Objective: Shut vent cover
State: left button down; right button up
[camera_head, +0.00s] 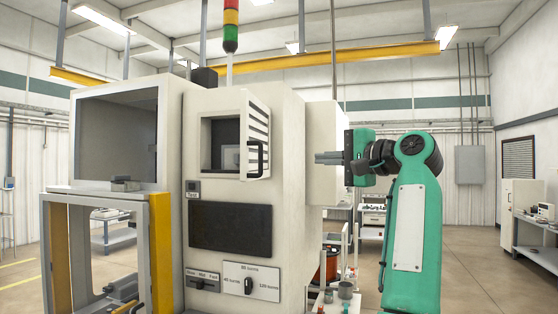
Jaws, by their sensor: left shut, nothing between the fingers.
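The vent cover (258,128) is a cream panel with dark slots and a black handle (260,158). It stands swung out at the right side of a square opening (210,145) in the cream machine (292,200), and the dark inside shows. My right gripper is not in view.
Below the opening are a dark panel (230,228) and a turns dial (249,286). A grey frame with yellow posts (161,250) stands at the left. A small cart with cups (345,291) is at the lower middle. Floor is open at the right.

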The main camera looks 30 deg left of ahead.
pick_arm(q)
jog(key=a+p, duration=0.5)
jog(key=a, duration=0.8)
jog(key=shift+s+a+f, duration=0.1)
